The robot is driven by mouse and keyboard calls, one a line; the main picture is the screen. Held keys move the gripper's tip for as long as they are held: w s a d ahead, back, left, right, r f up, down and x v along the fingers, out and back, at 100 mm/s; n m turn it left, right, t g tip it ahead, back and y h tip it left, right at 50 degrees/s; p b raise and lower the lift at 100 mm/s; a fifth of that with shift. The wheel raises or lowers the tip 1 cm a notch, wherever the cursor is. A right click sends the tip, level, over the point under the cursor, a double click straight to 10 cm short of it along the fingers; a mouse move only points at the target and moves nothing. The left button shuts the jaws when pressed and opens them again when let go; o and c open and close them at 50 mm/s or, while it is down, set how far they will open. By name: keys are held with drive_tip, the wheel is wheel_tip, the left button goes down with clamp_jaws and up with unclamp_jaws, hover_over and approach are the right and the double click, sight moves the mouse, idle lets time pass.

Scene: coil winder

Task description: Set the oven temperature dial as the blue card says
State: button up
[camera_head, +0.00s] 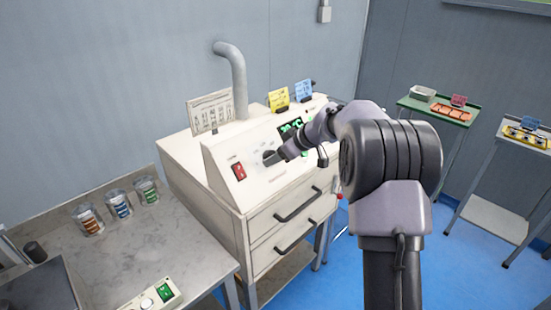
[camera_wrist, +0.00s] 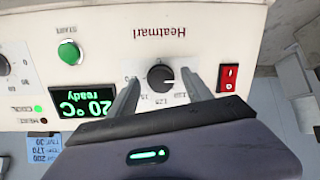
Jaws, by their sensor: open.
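The oven temperature dial (camera_wrist: 161,77) is a black round knob on a white printed scale, on the oven's pale sloped front panel. In the wrist view my gripper (camera_wrist: 159,78) is open, with one finger on each side of the dial. Contact with the knob and its exact pointer setting cannot be told. In the head view my gripper (camera_head: 279,155) is at the dial and partly covers it. The blue card (camera_head: 304,90) stands on top of the oven, right of a yellow card; its writing is too small there. A blue card (camera_wrist: 46,147) shows blurred figures in the wrist view.
A red switch (camera_wrist: 228,79) sits close beside the right finger. The green display (camera_wrist: 84,103) reads 20 °C, ready. A green start button (camera_wrist: 69,52) and another dial (camera_wrist: 3,65) are farther left. Jars (camera_head: 119,204) stand on the counter (camera_head: 190,235).

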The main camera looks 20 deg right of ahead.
drive_tip(key=shift+w+a+f, duration=0.2)
drive_tip(key=shift+w+f, duration=0.1)
drive_tip(key=shift+f, duration=0.05)
drive_tip(key=shift+c, duration=0.5)
clamp_jaws()
